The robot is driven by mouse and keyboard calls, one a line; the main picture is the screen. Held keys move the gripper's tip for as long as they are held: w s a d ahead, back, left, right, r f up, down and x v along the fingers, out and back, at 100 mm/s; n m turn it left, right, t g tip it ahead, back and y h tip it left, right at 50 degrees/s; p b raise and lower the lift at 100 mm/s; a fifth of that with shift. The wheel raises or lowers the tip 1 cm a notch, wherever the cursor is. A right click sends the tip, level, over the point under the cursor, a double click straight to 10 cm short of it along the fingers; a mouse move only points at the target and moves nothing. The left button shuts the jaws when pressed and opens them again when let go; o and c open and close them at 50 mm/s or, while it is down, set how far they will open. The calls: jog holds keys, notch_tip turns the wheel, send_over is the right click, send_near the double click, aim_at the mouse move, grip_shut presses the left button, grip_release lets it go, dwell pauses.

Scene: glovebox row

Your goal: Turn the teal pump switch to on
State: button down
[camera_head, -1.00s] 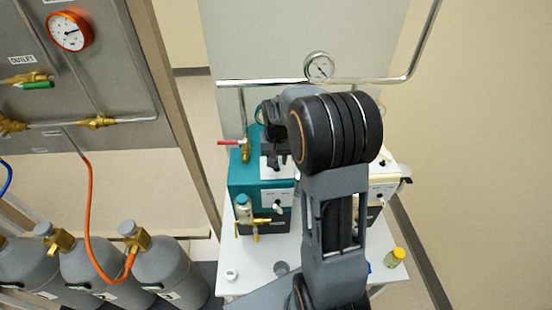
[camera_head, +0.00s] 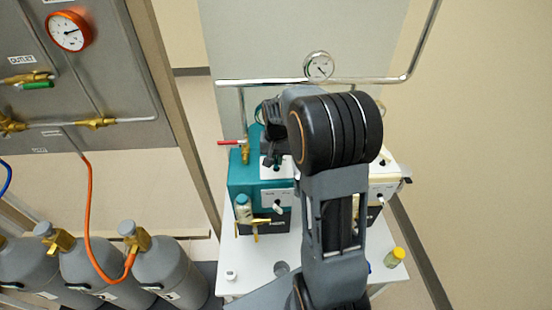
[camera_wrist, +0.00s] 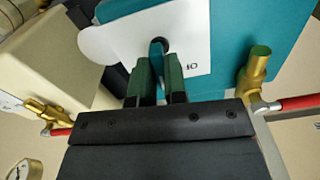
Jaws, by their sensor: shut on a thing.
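The teal pump (camera_head: 243,172) stands on the white table, with a white plate on its top face. In the wrist view the pump's teal body (camera_wrist: 222,45) and its white plate (camera_wrist: 122,42) fill the upper part. The teal switch lever (camera_wrist: 157,58) rises from a dark round pivot on the plate, beside a small printed mark. My gripper (camera_wrist: 160,72) is shut on the lever, with one green-padded finger on each side. In the head view my gripper (camera_head: 272,160) is over the pump's top; the switch is hidden there.
A cream pump (camera_head: 383,185) stands right of the teal one, partly behind my arm. A red-handled brass valve (camera_head: 243,147) is close at the left. A chrome pipe (camera_head: 270,82) with a gauge (camera_head: 319,66) runs behind. A yellow-capped jar (camera_head: 394,257) is front right.

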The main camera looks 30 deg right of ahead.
aim_at(276, 160)
jog(key=shift+m, duration=2.5)
jog(key=c, duration=1.2)
grip_release()
jog(key=shift+o, duration=0.2)
notch_tip(276, 160, up, 14)
jog(key=shift+f, duration=0.1)
